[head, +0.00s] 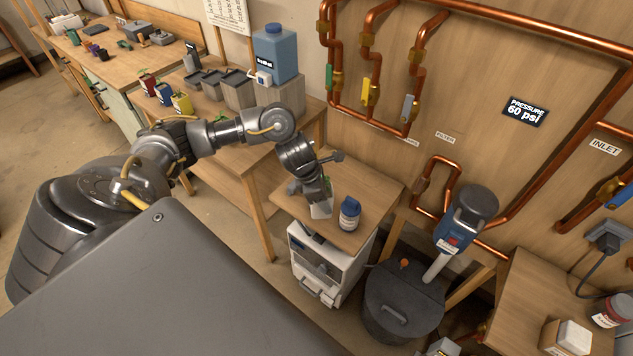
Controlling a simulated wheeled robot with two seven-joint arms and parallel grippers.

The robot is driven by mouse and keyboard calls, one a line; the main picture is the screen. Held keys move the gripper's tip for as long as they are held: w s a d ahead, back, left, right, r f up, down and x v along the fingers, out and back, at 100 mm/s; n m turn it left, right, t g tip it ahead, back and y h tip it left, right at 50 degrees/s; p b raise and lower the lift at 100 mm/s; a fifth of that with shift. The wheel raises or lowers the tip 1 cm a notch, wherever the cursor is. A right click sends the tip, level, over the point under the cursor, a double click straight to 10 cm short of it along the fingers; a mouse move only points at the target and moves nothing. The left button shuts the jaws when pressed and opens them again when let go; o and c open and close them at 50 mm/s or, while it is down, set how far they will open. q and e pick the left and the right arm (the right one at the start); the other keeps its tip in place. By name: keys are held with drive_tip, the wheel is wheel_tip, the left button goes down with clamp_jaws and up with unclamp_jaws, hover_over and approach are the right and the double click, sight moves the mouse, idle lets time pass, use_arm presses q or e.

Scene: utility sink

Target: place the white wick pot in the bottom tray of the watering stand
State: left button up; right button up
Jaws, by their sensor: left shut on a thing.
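My left gripper (312,192) points down over the small wooden side table in the middle of the head view. It is shut on a small white object (320,209), which looks like the white wick pot. The fingers hide much of it, and I cannot tell whether it touches the tabletop. My right gripper is not in view.
A white cabinet (325,265) is below the small table (375,190). A dark lidded bin (402,305) with a blue-headed pump is to the right. Red, blue and yellow pots (182,102) sit on the bench. Copper pipes line the wall.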

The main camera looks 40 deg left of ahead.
use_arm(q)
drive_tip(key=s+d+f+m+g+b, duration=0.5)
drive_tip(key=s+d+f+m+b, duration=0.2)
drive_tip(key=m+b, duration=0.5)
drive_tip(key=d+f+m, duration=0.2)
drive_tip(key=d+m, duration=0.1)
drive_tip(key=m, duration=0.1)
drive_tip(key=shift+f+m+g+h, duration=0.25)
drive_tip(key=shift+m+g+h, duration=0.05)
drive_tip(key=shift+g, duration=0.1)
